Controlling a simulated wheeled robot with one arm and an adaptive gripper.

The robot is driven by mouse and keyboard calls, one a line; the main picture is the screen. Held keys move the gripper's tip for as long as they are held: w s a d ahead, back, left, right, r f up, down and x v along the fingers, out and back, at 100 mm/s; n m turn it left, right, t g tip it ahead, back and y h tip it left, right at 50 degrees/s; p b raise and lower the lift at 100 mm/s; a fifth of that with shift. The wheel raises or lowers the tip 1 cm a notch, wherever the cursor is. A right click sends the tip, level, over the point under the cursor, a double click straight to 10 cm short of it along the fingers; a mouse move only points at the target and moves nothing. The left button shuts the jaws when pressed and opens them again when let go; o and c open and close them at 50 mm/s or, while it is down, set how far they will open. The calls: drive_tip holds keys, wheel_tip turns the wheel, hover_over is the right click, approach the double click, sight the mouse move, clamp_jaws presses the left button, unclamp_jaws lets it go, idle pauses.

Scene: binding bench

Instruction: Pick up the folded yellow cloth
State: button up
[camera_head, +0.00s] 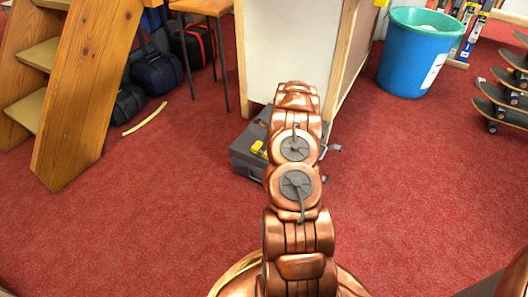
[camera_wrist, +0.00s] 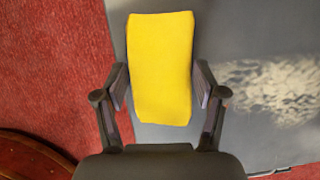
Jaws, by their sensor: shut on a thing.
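The folded yellow cloth (camera_wrist: 160,60) is a thick upright rectangle in the middle of the wrist view. My gripper (camera_wrist: 160,86) has one finger against each long side of it and is shut on it. A grey case (camera_wrist: 230,30) lies behind the cloth; I cannot tell whether the cloth touches it or hangs just above. In the head view a small piece of the yellow cloth (camera_head: 258,148) shows at the grey case (camera_head: 246,160) on the floor. My arm hides the rest of the cloth and much of the case there.
A pale panelled bench (camera_head: 290,45) stands just behind the case. A blue bin (camera_head: 411,60) is at the back right, with skateboards (camera_head: 505,100) at the right edge. Wooden steps (camera_head: 75,90) and dark bags (camera_head: 155,72) are at left. Red carpet between is mostly clear.

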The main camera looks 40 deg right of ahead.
drive_tip(key=shift+c, duration=0.9)
drive_tip(key=shift+r+p, duration=0.4)
drive_tip(key=shift+r, duration=0.2)
wheel_tip(320, 180, up, 3)
drive_tip(key=shift+s+f+p, duration=0.1)
drive_tip(key=shift+s+p, duration=0.05)
drive_tip(key=shift+p, duration=0.75)
drive_tip(key=s+a+r+p, duration=0.1)
drive_tip(key=s+p, duration=0.3)
drive_tip(key=s, duration=1.1)
drive_tip(key=shift+s+a, duration=0.3)
drive_tip(key=shift+a, duration=0.1)
